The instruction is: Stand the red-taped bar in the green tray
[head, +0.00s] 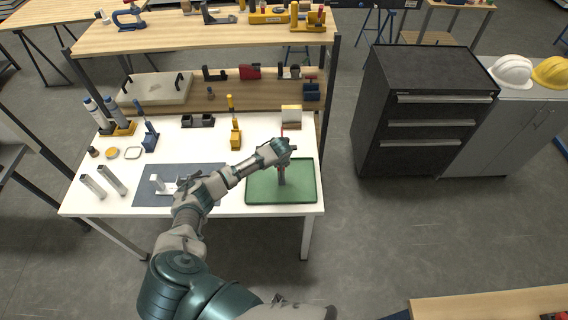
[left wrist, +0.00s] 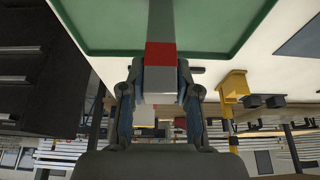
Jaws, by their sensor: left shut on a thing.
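My left gripper (head: 282,150) is shut on the red-taped bar (head: 281,175) above the green tray (head: 305,199). The bar is grey and upright, its lower end over the tray's middle. I cannot tell whether that end touches the tray floor. A bit of red shows above the gripper. In the left wrist view the bar (left wrist: 161,18) runs from between the fingers (left wrist: 160,90) toward the tray (left wrist: 100,45), with a red band around it close to the fingertips. My right gripper is not in view.
Two grey bars (head: 111,179) stand at the white table's left. A dark mat (head: 150,196) with a white part on it lies left of the tray. A yellow tool holder (head: 236,138) and a small box (head: 291,115) stand behind. Shelves rise at the back.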

